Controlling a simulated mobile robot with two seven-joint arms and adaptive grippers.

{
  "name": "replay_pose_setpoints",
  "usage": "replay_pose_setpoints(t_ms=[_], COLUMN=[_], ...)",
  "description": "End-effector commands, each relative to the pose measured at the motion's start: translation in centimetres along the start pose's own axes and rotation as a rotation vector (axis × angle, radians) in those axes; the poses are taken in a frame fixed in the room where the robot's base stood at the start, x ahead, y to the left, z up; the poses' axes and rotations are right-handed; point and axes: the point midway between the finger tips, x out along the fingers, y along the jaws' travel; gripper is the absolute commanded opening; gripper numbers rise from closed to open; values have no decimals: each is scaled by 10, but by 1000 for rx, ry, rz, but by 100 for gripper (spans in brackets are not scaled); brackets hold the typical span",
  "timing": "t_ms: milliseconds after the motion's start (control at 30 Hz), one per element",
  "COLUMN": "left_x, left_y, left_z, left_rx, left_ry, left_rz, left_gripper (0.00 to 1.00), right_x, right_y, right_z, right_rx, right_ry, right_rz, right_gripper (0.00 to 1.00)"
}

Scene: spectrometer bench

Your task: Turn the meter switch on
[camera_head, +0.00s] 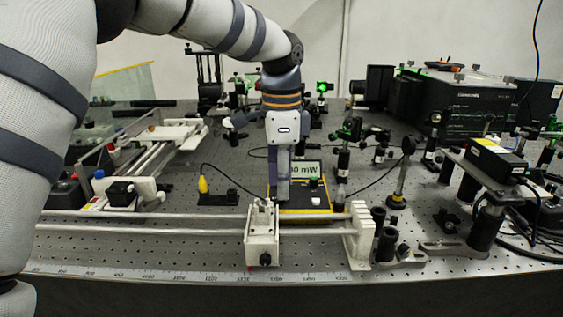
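The meter (308,170) stands on the bench near the middle, with a lit display. Part of its reading is hidden, and the visible end reads "0 mW". A yellow-edged dark base shows below the display, with a small green part and a pale knob (315,200) on its right side. My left gripper (284,203) points down in front of the meter's left part and hides it. Its fingers show as one narrow column, so I cannot tell whether they are open or shut, or whether they touch the meter. I cannot make out the switch. My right gripper is out of view.
A white rail carriage (262,236) on long rods stands in front of the meter. A white end block (358,235) and dark posts are to its right. Optics on posts and a black spectrometer box (456,103) stand behind and right.

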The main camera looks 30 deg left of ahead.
Motion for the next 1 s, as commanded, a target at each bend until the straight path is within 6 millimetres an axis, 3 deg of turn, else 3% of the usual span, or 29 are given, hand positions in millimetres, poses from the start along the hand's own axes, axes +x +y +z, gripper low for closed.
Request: replay_pose_setpoints(t_ms=[200,400,1000], left_x=[-62,-96,-101], left_y=[0,0,0], left_z=[-1,-1,0], left_rx=[-1,0,0], left_ry=[4,2,1], left_rz=[-6,-3,-1], left_gripper=[36,36,36], right_x=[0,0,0], right_y=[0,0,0], right_z=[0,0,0], right_rx=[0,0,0], right_ry=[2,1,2], right_rz=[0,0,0], right_gripper=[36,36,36])
